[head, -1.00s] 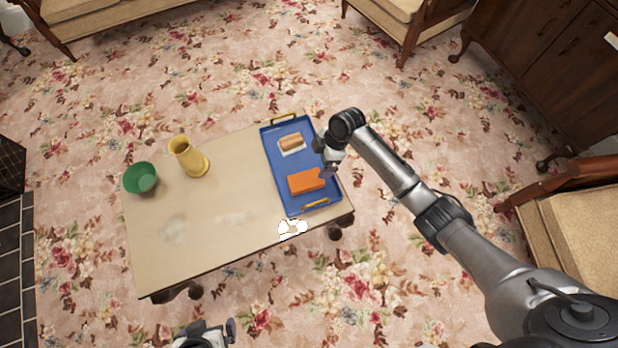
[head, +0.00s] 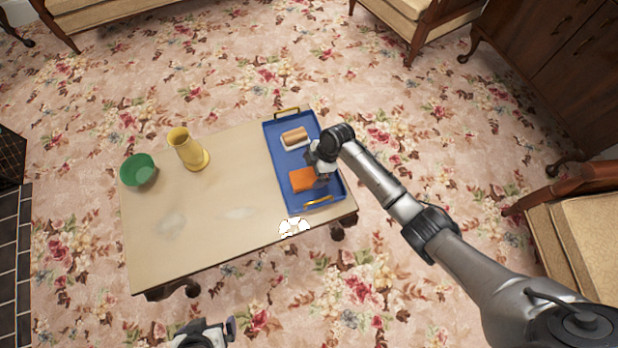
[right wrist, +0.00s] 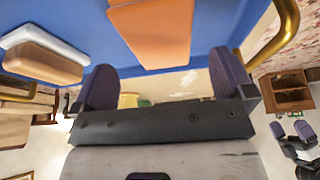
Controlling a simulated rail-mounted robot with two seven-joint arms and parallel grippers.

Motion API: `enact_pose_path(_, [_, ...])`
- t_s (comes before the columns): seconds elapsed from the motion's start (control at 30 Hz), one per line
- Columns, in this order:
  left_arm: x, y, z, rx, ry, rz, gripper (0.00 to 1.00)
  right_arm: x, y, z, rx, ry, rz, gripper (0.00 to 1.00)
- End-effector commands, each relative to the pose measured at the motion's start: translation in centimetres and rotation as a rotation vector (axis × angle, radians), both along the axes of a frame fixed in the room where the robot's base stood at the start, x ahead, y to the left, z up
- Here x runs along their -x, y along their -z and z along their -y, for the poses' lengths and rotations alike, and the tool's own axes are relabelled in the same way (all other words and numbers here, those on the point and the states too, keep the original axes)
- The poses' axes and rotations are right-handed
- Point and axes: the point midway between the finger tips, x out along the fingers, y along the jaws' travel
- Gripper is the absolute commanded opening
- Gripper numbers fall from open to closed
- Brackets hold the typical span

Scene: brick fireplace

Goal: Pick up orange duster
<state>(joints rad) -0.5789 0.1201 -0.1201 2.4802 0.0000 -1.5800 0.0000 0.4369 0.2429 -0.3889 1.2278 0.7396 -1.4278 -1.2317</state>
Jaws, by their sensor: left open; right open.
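The orange duster (head: 302,180) is a flat block lying on the blue tray (head: 283,164), at the right end of the table. In the right wrist view the duster (right wrist: 156,32) is at the top centre, ahead of the spread purple fingers. My right gripper (head: 322,170) is open and empty, at the right side of the duster and partly covering its edge in the head view. Its open fingers also show in the right wrist view (right wrist: 165,72). My left gripper (head: 207,334) is open at the bottom edge of the head view, away from the table.
A tan and white item (head: 294,137) lies on the tray behind the duster. The tray has yellow handles (head: 317,202). A yellow vase (head: 187,150) and a green bowl (head: 139,170) stand at the table's left. The table's middle (head: 225,185) is bare, with pale smudges.

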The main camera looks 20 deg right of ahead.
Motion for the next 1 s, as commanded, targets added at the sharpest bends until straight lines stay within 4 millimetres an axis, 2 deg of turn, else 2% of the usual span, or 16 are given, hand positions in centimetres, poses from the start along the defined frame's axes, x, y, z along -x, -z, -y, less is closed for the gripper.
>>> enact_pose_path(0.33, [0.1,3.2,-0.2,-0.007,0.004,-0.001,1.0,0.0,4.3,-1.5,-0.001,0.001,-0.002,1.0])
enact_pose_path(0.63, [0.1,3.2,-0.1,-0.003,0.001,-0.002,1.0,0.0,4.5,-1.6,0.001,0.001,0.0,1.0])
enact_pose_path(1.0, [0.0,3.2,0.2,0.008,-0.005,-0.002,1.0,0.0,4.5,-1.6,0.001,0.001,0.0,0.66])
